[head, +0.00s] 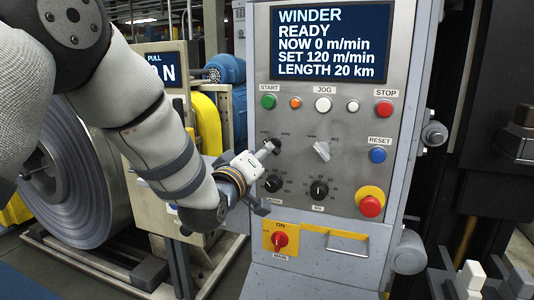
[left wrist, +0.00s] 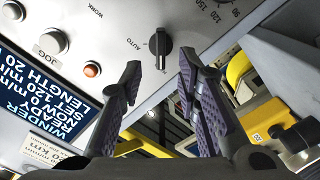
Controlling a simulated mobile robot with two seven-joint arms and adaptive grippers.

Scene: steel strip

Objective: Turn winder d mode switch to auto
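The winder's mode switch is a small black knob (left wrist: 160,46) on the grey control panel, with the word AUTO printed beside it in the left wrist view. Its grip stands roughly upright in that view; I cannot tell which label it points at. In the head view the switch (head: 276,146) is partly hidden behind my gripper's upper finger. My left gripper (left wrist: 160,66) is open, with its two ridged fingers apart and the knob showing beyond the gap between the tips. In the head view my left gripper (head: 265,178) is close to the panel. My right gripper does not show.
A pale switch (head: 322,150) sits right of the mode switch, with two black dials (head: 319,189) below. A red emergency button (head: 370,206) is lower right, and a red main switch (head: 280,240) is beneath. The screen (head: 331,40) reads WINDER READY. A steel coil (head: 75,180) stands left.

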